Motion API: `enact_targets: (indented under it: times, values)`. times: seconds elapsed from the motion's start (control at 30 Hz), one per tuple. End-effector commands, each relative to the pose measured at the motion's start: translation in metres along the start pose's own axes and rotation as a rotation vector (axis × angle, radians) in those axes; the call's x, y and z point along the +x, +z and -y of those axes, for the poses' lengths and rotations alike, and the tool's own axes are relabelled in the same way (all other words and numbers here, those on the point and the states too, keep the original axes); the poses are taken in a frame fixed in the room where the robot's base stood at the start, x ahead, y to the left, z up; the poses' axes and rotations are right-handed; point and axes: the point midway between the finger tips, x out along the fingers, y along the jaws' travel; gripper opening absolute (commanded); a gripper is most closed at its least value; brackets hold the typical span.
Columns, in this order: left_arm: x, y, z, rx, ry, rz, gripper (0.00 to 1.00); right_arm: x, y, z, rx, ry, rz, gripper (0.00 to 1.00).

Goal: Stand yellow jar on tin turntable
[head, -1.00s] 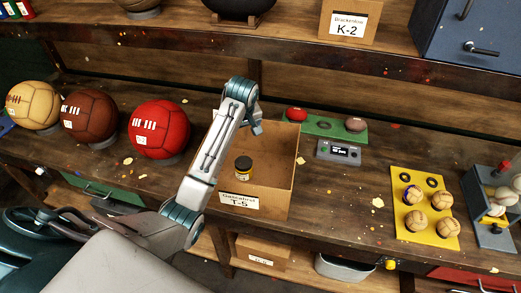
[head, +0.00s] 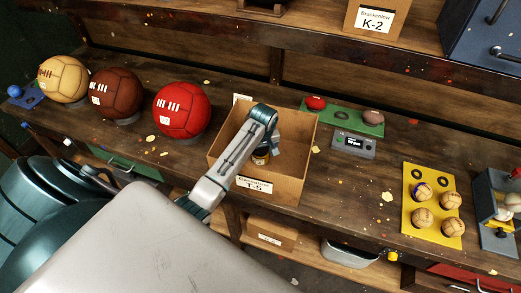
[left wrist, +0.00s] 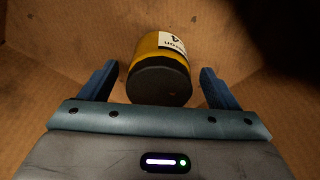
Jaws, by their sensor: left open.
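The yellow jar, with a dark lid and a white label, is inside the open cardboard box marked T-5 (head: 290,190). In the left wrist view the jar (left wrist: 160,70) is between my finger pads, its lid towards the camera. In the head view only a small part of the jar (head: 261,157) shows below my arm. My left gripper (head: 274,142) is open, reaching down into the box, with one finger on each side of the jar and visible gaps. My right gripper is out of view. I cannot make out a tin turntable.
Three large balls stand left of the box, the red one (head: 182,110) nearest. Behind right are a green tray (head: 340,121) and a grey display device (head: 353,143). A yellow board (head: 431,233) with small balls lies at right. The box walls surround my gripper.

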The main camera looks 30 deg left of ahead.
Motion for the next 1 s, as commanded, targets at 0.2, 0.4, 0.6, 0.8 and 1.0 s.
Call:
enact_targets:
  times: [0.2, 0.4, 0.6, 0.8, 1.0]
  values:
    - [0.017, 0.001, 0.000, 0.001, 0.000, 0.000, 0.83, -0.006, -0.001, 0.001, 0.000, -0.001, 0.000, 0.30]
    - [0.017, 0.001, -0.001, 0.001, 0.001, 0.000, 0.81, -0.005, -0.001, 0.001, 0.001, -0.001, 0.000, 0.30]
    - [0.017, 0.001, -0.001, 0.001, 0.001, 0.000, 0.42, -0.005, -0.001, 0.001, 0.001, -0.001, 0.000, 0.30]
    - [0.017, 0.000, -0.001, 0.001, 0.001, -0.001, 0.24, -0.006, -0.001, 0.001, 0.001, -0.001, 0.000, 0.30]
    - [0.013, -0.003, -0.002, 0.002, 0.002, -0.002, 0.24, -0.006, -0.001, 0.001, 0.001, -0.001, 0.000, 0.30]
